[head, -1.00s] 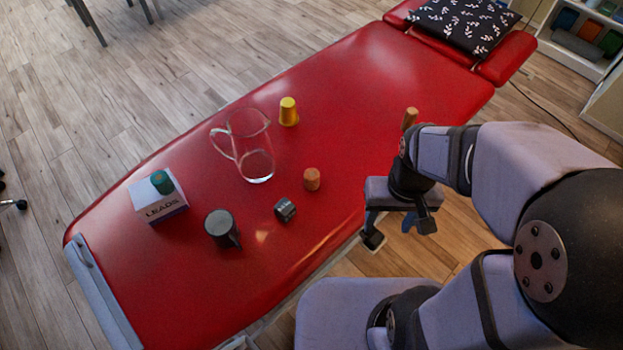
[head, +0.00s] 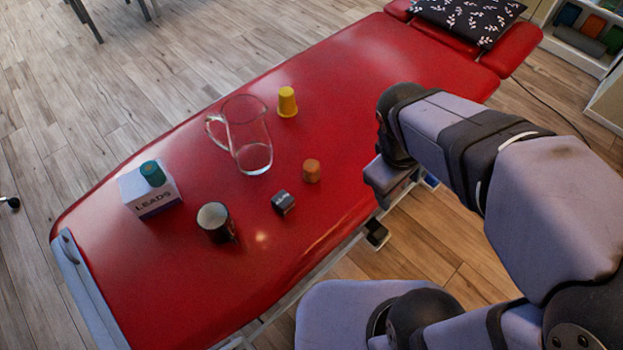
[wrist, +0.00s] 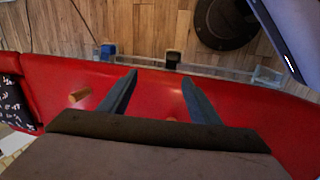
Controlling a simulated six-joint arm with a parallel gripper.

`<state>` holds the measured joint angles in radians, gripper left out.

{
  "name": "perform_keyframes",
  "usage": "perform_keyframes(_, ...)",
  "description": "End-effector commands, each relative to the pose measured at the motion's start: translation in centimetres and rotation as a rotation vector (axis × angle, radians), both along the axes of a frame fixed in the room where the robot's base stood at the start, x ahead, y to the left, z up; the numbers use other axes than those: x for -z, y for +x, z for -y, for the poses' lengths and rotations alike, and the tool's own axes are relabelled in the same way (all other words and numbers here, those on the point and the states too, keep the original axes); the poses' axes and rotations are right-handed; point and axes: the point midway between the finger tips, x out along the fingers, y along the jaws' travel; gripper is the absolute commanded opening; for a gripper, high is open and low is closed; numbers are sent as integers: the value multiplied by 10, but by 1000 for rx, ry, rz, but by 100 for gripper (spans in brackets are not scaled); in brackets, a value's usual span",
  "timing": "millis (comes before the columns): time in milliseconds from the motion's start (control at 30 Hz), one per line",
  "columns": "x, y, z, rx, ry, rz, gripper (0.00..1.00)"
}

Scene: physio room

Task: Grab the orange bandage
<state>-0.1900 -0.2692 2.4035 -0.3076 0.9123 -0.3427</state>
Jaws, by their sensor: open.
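An orange-brown roll (head: 311,171), which looks like the orange bandage, stands on the red treatment table (head: 330,90) right of the glass jug. My gripper (wrist: 159,76) is open and empty in the wrist view, its fingers over the table's edge. In the head view my arm hides the fingers, and the wrist is to the right of the roll, apart from it.
Near the roll are a glass jug (head: 246,135), a yellow cup-like object (head: 287,102), a dark small block (head: 283,202) and a dark mug (head: 215,222). A white box (head: 150,193) carries a green roll (head: 152,173). A patterned pillow (head: 468,22) lies at the far end.

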Motion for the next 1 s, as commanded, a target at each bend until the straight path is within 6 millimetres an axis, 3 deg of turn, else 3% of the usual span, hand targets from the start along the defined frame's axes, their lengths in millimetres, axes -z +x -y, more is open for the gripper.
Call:
perform_keyframes(33, 19, 14, -4, -161, -65, 20, 57)
perform_keyframes(100, 24, 33, -10, -396, -171, 43, 57)
perform_keyframes(233, 26, 72, -32, -829, -404, 85, 57)
perform_keyframes(400, 14, 110, -76, -1298, -728, 128, 57)
perform_keyframes(600, -2, 130, -123, -1619, -1031, 153, 57)
perform_keyframes(900, -22, 137, -184, -1902, -1424, 174, 57)
perform_keyframes(1000, 0, 137, -179, -1897, -1407, 159, 57)
